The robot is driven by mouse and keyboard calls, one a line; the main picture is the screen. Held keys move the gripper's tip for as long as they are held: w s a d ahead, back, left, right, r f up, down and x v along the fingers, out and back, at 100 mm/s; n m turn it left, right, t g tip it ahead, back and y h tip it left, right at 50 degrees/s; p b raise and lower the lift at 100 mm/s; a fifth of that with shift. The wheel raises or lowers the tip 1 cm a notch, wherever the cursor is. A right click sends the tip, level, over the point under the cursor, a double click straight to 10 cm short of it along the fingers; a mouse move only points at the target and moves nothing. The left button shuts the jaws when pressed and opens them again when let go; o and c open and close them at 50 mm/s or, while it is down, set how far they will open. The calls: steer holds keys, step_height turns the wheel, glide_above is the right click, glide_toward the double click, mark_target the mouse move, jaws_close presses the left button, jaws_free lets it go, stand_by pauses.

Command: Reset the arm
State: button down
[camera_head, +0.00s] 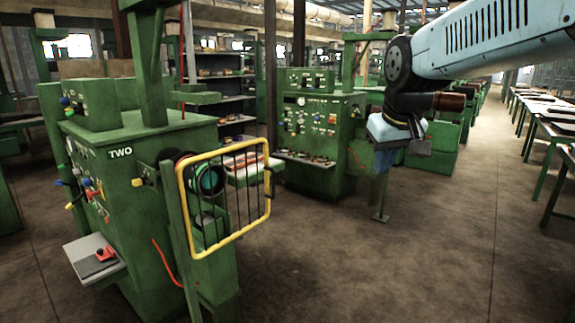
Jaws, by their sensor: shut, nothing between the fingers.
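My light blue arm (470,40) reaches in from the upper right. Its dark joint bends down to a light blue wrist, and my gripper (384,158) hangs below it, pointing down. The gripper is small and dark in this view, shut and empty. It is in the air, in front of the second green machine as seen from here, and appears to touch nothing.
A green machine marked TWO (120,170) stands at the left, with a yellow-framed guard (228,254) on its right side. A second green machine (325,125) stands behind. Tables (545,130) line the right. The concrete floor (400,270) at front right is clear.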

steer(key=s+d+f+m, duration=0.1)
steer(key=s+d+f, duration=0.1)
steer(key=s, duration=0.4)
steer(key=s+d+f+m, duration=0.1)
steer(key=s+d+f, duration=0.1)
steer(key=s+f, duration=0.2)
steer(key=s, duration=0.3)
steer(key=shift+s, duration=0.1)
